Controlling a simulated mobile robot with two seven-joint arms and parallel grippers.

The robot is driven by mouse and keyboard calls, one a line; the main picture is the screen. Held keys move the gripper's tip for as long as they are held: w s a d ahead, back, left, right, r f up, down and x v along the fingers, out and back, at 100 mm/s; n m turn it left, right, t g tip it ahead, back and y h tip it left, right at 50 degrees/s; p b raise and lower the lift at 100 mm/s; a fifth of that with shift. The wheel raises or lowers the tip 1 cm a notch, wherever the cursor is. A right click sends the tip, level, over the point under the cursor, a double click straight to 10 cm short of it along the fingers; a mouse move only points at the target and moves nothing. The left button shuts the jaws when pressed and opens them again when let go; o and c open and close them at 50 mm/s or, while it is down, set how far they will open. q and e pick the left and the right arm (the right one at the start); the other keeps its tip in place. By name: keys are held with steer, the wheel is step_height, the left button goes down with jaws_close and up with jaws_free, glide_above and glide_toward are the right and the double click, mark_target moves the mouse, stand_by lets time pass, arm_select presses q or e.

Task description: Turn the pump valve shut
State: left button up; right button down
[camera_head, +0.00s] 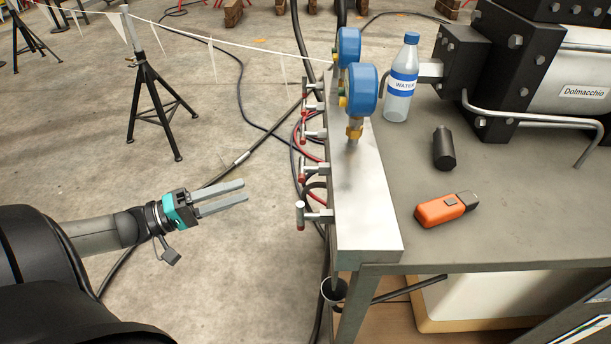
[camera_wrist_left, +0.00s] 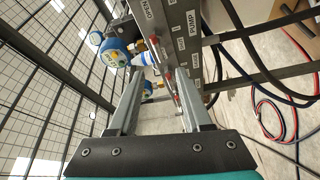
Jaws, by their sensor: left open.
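Several small valves with T-shaped handles line the left side of a grey metal manifold (camera_head: 360,215) at the table's left edge. The nearest valve (camera_head: 301,215) has a pale crossbar handle with a red end. In the left wrist view, a label reading PUMP (camera_wrist_left: 192,22) and another reading OPEN (camera_wrist_left: 148,10) show on the panel. I cannot tell which handle the PUMP label belongs to. My left gripper (camera_head: 246,191) is open and empty, left of the nearest valves and apart from them. Its fingers also show in the left wrist view (camera_wrist_left: 160,78). My right gripper is not in view.
Two blue gauges (camera_head: 360,90) rise from the manifold. A water bottle (camera_head: 402,80), a black cylinder (camera_head: 444,148) and an orange device (camera_head: 446,209) stand or lie on the table (camera_head: 480,240). Hoses hang below the valves. A black tripod post (camera_head: 150,90) stands on the floor behind.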

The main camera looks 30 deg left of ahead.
arm_select(q)
steer(key=b, duration=0.2)
glide_toward(306, 167)
steer(key=x, duration=0.2)
steer(key=shift+h, duration=0.3)
steer(key=b+x, duration=0.1)
steer(key=x, duration=0.1)
steer(key=b+x, duration=0.1)
steer(key=x, duration=0.1)
steer(key=f+x, duration=0.1)
steer(key=x, duration=0.1)
steer(key=shift+w+r+b, duration=0.1)
steer(key=shift+w+b, duration=0.15)
steer(key=shift+b, duration=0.15)
steer(key=shift+x, duration=0.8)
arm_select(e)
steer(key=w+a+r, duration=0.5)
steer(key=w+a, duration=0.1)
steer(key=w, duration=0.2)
arm_select(q)
jaws_close()
